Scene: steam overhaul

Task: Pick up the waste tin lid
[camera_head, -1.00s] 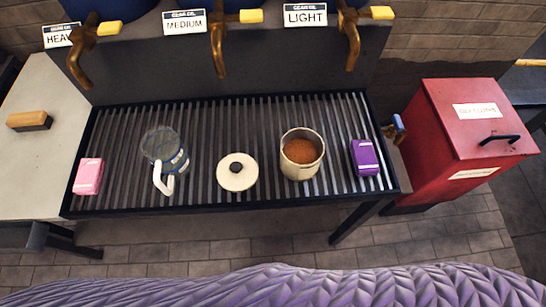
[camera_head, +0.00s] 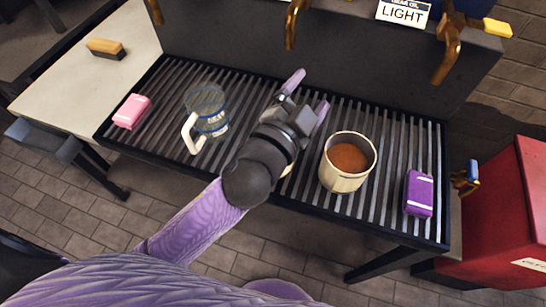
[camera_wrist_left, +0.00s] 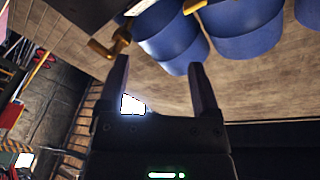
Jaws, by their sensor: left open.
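The waste tin lid is almost wholly hidden behind my left arm in the head view; only a small cream sliver (camera_head: 287,171) shows beside the wrist, between the glass jug and the tin. My left gripper (camera_head: 307,97) is open and empty above the slatted rack, its fingers pointing toward the back panel. In the left wrist view the gripper (camera_wrist_left: 158,70) has its two fingers apart with nothing between them. The cream tin (camera_head: 345,181) with brown contents stands upright just right of my left wrist. My right gripper is not in view.
On the slatted rack (camera_head: 396,215) stand a clear jug (camera_head: 206,112) with a white handle, a pink block (camera_head: 132,111) and a purple block (camera_head: 419,194). Brass taps (camera_head: 449,50) hang over the back edge. A red bin (camera_head: 510,205) stands at the right.

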